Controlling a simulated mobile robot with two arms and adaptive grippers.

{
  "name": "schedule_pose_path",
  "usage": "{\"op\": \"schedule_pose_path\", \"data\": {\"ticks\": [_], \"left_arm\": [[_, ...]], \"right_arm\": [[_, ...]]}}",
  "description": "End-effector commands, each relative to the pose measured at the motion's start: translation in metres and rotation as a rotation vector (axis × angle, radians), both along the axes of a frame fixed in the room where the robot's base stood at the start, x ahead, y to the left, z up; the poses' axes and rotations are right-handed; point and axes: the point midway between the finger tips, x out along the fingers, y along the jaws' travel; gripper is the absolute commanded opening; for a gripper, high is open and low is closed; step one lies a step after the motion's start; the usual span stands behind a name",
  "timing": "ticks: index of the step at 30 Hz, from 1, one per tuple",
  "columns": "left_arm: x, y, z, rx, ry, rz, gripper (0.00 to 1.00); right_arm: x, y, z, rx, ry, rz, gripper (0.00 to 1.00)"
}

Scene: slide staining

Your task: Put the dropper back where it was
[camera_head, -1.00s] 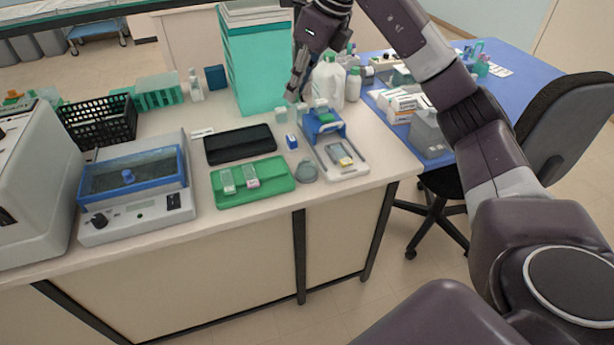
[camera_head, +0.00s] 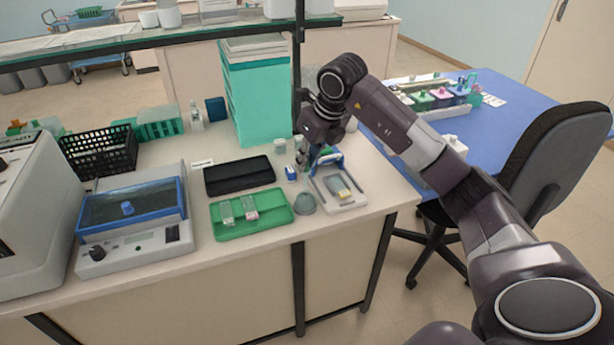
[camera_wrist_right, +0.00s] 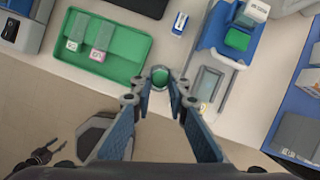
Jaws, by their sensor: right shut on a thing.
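My right gripper (camera_head: 304,178) points down over the front of the bench, above a small grey round-mouthed pot (camera_head: 304,204). In the right wrist view its two fingers (camera_wrist_right: 160,88) stand a little apart, closed on a thin thing seen end-on, which I take to be the dropper. The dropper's outline is not clear. Directly in line with the fingertips there is a round grey rim with green inside (camera_wrist_right: 160,77), apparently the pot. A dark claw-like shape low in the right wrist view, likely my left gripper (camera_wrist_right: 60,153), is too small to read.
A green tray (camera_head: 270,217) with slides lies left of the pot. A small blue-and-white box (camera_head: 291,174), a black case (camera_head: 240,180) and a teal cabinet (camera_head: 262,100) are behind.

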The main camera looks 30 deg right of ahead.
Motion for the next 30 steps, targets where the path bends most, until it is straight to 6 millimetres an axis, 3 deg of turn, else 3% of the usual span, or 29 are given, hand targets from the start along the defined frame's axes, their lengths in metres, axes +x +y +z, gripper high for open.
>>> {"op": "schedule_pose_path", "data": {"ticks": [15,30], "left_arm": [[-0.004,0.001,0.011,0.001,0.006,-0.001,0.43],[-0.004,0.000,0.004,0.000,0.006,-0.002,0.43]], "right_arm": [[0.000,0.000,-0.057,0.000,-0.001,0.000,0.05],[0.000,0.000,-0.067,-0.001,-0.001,0.000,0.05]]}}
